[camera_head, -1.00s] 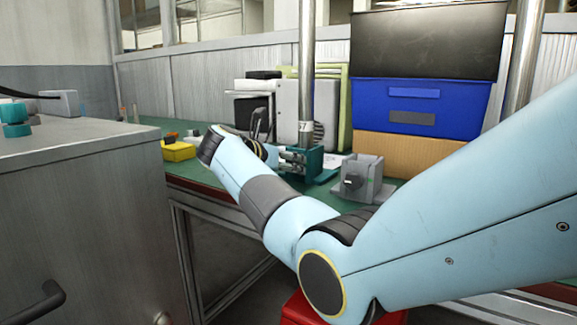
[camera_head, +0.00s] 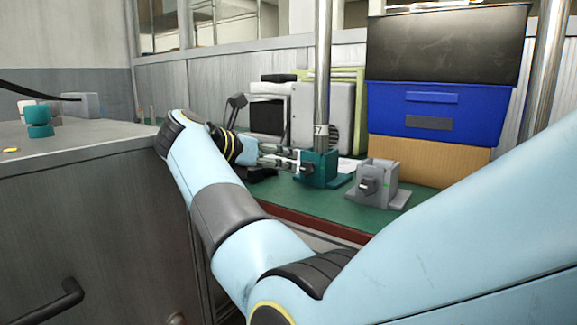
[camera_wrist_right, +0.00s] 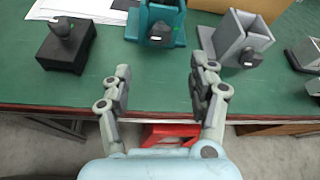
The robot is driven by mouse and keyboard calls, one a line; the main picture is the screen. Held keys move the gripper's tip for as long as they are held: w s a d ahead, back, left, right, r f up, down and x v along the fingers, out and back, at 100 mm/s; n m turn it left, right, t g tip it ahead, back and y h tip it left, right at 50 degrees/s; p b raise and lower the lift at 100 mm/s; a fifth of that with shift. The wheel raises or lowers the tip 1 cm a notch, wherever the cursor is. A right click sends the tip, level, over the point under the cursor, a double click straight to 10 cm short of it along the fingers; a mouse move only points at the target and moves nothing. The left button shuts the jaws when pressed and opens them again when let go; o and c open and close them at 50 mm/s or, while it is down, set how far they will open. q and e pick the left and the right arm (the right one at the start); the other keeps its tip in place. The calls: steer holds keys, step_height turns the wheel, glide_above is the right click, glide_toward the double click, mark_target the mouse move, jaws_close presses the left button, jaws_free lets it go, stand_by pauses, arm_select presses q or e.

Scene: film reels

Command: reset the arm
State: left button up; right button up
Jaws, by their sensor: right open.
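My right arm crosses the head view from the lower right. My right gripper (camera_head: 298,158) is beside the green bench, its fingers directed at the teal holder (camera_head: 320,172). In the right wrist view the right gripper (camera_wrist_right: 162,80) is open, with nothing between its two fingers. The teal holder (camera_wrist_right: 158,22) lies ahead of the gap between them, apart from the fingertips. My left gripper is not in view.
A grey holder (camera_head: 375,185) stands right of the teal one. A black block (camera_wrist_right: 67,45) is at the wrist view's left. A metal cabinet (camera_head: 80,220) stands left. A blue bin (camera_head: 435,110) is behind. A red box (camera_wrist_right: 170,133) is below the bench edge.

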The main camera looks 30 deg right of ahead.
steer(key=shift+s+a+r, duration=0.15)
steer(key=shift+a+r, duration=0.1)
steer(key=shift+a, duration=0.3)
